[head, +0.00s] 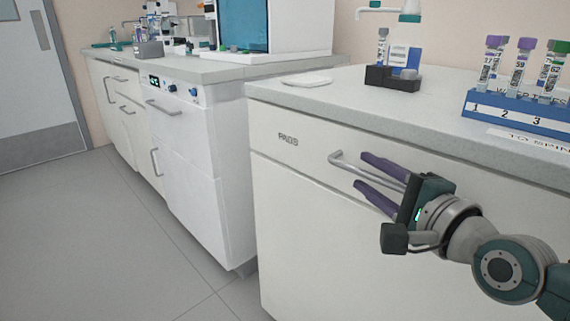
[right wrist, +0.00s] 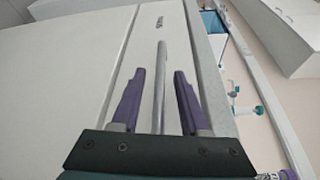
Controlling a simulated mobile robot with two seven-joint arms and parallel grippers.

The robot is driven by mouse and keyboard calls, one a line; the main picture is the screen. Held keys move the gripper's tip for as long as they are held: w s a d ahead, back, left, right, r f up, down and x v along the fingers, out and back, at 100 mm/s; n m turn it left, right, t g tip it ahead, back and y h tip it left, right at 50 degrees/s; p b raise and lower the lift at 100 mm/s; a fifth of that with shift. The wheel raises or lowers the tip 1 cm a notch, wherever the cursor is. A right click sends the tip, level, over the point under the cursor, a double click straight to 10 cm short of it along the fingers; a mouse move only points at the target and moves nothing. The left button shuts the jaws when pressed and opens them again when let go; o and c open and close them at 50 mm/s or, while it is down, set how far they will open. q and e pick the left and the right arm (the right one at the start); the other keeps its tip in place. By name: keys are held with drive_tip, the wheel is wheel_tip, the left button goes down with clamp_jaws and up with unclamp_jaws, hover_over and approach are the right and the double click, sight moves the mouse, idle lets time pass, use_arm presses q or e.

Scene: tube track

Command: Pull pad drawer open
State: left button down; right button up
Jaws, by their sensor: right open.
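The pad drawer (head: 300,150) is the white top drawer front marked "PADS" in the head view, and it looks closed. Its bar handle (head: 352,165) is a grey metal bar running along the front. My right gripper (head: 367,169) is open, with its two purple fingers pointing at the drawer front, one above and one below the bar. In the right wrist view, the handle (right wrist: 160,82) runs between the open fingers (right wrist: 155,85), with a gap visible on both sides. Whether the fingers touch it cannot be told. My left gripper is not in view.
The grey counter top (head: 430,110) overhangs just above the drawer. On it stand a blue rack (head: 515,115) with several capped tubes, a dark tube holder (head: 392,78) and a white pad (head: 307,81). The floor (head: 95,235) at left is clear.

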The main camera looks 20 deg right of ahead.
clamp_jaws()
idle(1.4)
